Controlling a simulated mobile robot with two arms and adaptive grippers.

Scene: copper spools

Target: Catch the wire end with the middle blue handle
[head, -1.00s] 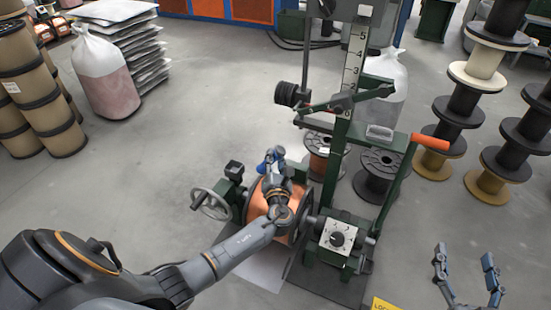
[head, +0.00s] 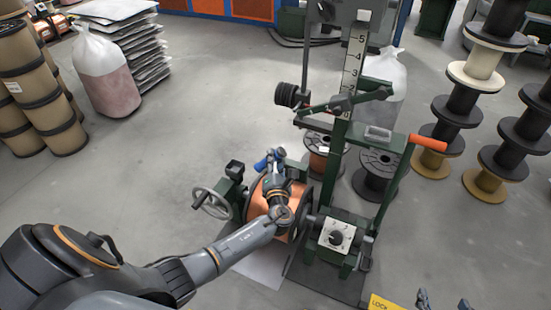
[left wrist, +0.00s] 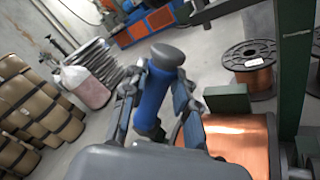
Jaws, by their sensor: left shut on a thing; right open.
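A blue handle (head: 261,165) shows at the tip of my left gripper (head: 272,166), above the copper-wound spool (head: 257,206) in the green machine. In the left wrist view the blue handle (left wrist: 153,97), with a grey rounded end, stands tilted between the two fingers of my left gripper (left wrist: 153,95), which is shut on it. The copper winding (left wrist: 235,140) lies to the right of and below it. I cannot make out the wire end. My right gripper (head: 443,301) shows only its open fingertips at the bottom edge of the head view, apart from everything.
The green machine has a handwheel (head: 212,203), a dial box (head: 337,236), a scale post (head: 352,70) and an orange-gripped lever (head: 428,142). Stacked spools (head: 464,100) stand at the right and drums (head: 35,90) at the left. The floor at left centre is clear.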

